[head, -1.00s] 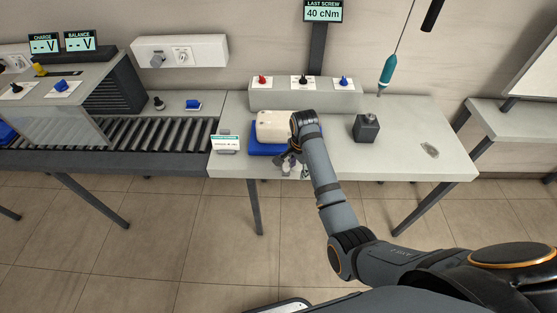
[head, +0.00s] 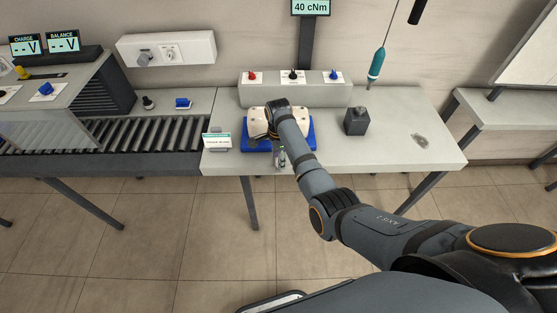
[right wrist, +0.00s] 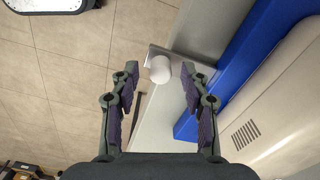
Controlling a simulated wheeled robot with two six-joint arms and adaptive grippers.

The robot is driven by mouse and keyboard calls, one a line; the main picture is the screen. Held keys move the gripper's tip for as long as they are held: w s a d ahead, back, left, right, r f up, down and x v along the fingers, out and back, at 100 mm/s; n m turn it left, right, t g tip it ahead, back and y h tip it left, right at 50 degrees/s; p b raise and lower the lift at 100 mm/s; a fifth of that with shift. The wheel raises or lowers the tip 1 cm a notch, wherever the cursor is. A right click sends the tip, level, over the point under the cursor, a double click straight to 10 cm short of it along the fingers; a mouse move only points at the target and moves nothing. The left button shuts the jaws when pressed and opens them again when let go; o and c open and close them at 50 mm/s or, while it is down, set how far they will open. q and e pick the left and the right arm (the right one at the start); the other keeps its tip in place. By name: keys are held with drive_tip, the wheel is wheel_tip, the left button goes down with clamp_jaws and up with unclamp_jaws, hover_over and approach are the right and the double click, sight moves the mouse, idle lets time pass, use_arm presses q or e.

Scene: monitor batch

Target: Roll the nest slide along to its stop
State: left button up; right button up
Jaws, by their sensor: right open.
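The blue nest (head: 306,135) lies on the bench with a cream-white device (head: 258,122) in it. The blue nest (right wrist: 225,75) and device (right wrist: 270,120) also show at the right in the right wrist view. A white round knob (right wrist: 159,69) on a small metal bracket stands at the bench's front edge. My right gripper (right wrist: 160,75) is open, with a finger on each side of the knob and gaps still showing. In the head view my right gripper (head: 279,158) is at the nest's front, partly hidden by its own arm. My left gripper is out of view.
A roller conveyor (head: 140,135) joins the bench at the left, with a small sign (head: 217,141) at the joint. A dark grey block (head: 356,121) stands right of the nest. A teal screwdriver (head: 376,64) hangs above. The bench's right end is mostly clear.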

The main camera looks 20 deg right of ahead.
drive_tip(key=shift+f, duration=1)
clamp_jaws()
